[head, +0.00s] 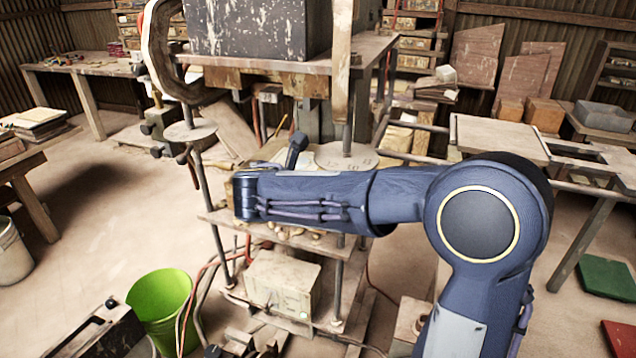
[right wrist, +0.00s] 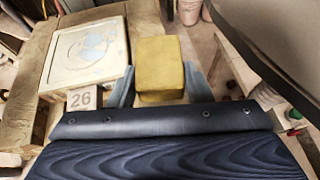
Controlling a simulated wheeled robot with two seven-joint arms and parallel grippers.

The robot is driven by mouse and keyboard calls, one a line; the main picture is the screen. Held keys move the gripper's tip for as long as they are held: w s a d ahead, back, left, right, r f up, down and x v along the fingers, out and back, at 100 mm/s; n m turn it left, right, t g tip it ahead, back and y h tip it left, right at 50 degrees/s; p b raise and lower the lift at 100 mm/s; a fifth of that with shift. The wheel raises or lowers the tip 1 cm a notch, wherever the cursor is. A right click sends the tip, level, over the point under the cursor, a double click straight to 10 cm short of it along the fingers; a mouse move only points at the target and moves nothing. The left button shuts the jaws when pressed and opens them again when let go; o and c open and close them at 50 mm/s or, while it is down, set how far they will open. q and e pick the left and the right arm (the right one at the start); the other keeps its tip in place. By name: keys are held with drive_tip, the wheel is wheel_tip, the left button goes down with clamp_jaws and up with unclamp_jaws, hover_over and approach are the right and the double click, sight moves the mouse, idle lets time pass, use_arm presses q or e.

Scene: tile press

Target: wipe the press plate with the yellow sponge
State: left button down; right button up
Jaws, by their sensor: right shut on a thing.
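The yellow sponge (right wrist: 158,66) is a block held between the two blue-grey fingers of my right gripper (right wrist: 160,82) in the right wrist view. The press plate (right wrist: 62,66) is a pale square with a raised rim and a blue-and-white patch on its face. It lies just left of the sponge. I cannot tell whether the sponge touches anything below it. In the head view my right arm crosses in front of the press (head: 345,65) and hides the plate and sponge. My left gripper is not in view.
A small block marked 26 (right wrist: 82,98) sits by the plate's near edge. A dark, rounded press part overhangs at the upper right of the wrist view. In the head view, a green bucket (head: 160,305) stands on the floor, and press posts and a lower shelf surround my arm.

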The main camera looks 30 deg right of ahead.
drive_tip(key=shift+a, duration=0.1)
drive_tip(key=shift+f, duration=0.45)
idle(0.4)
drive_tip(key=shift+w+d+r, duration=0.1)
drive_tip(key=shift+w+d, duration=0.2)
drive_tip(key=shift+d, duration=0.15)
drive_tip(key=shift+w+d, duration=0.1)
drive_tip(key=shift+w+d+p, duration=0.3)
drive_tip(key=shift+d+p, duration=0.1)
drive_tip(key=shift+p, duration=0.05)
drive_tip(key=shift+f, duration=0.2)
